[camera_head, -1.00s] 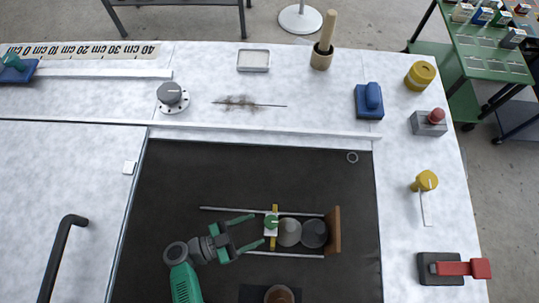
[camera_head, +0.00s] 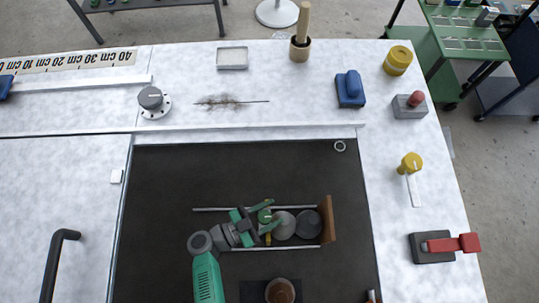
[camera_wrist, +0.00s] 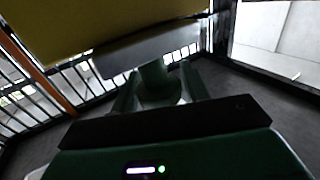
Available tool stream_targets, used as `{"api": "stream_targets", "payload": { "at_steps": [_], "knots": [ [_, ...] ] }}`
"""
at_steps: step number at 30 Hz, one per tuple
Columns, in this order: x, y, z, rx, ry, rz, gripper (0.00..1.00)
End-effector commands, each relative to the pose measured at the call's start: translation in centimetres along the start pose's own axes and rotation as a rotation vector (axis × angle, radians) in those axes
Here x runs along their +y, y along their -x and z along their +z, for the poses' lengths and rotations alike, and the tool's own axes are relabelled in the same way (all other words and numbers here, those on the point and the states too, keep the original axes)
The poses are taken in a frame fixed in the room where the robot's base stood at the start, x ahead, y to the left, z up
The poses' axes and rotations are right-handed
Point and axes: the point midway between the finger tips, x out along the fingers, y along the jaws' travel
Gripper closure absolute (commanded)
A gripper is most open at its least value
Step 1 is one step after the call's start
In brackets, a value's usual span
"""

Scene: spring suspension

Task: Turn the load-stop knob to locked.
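A small green knob (camera_head: 264,215) sits on the carriage between two rails on the dark mat. It also shows in the wrist view as a green cylinder (camera_wrist: 156,82). My gripper (camera_head: 268,217) reaches in from the left, with one finger on each side of the knob. In the wrist view the fingers (camera_wrist: 158,90) stand open around it, seemingly with gaps. A yellow knob (camera_head: 411,162) with a white strip stands on the right, and a grey dial (camera_head: 152,99) at the upper left. No label shows which is the load-stop knob.
Two grey discs (camera_head: 308,224) and a brown end plate (camera_head: 327,219) are right of the carriage. A brown round piece (camera_head: 280,291) lies below. A red-handled switch (camera_head: 453,244) stands at the right.

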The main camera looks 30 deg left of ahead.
Motion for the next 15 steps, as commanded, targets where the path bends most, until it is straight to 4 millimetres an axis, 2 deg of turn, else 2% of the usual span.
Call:
{"api": "stream_targets", "payload": {
  "at_steps": [1,4,5,15],
  "knots": [
    [0.00,0.00,-0.01,0.000,0.000,0.000,0.64],
    [0.00,0.01,-0.01,0.000,0.000,0.000,0.84],
    [0.00,0.01,-0.01,0.000,0.000,0.000,0.86],
    [0.06,-0.02,0.03,0.001,-0.002,0.066,0.86]
  ]
}}
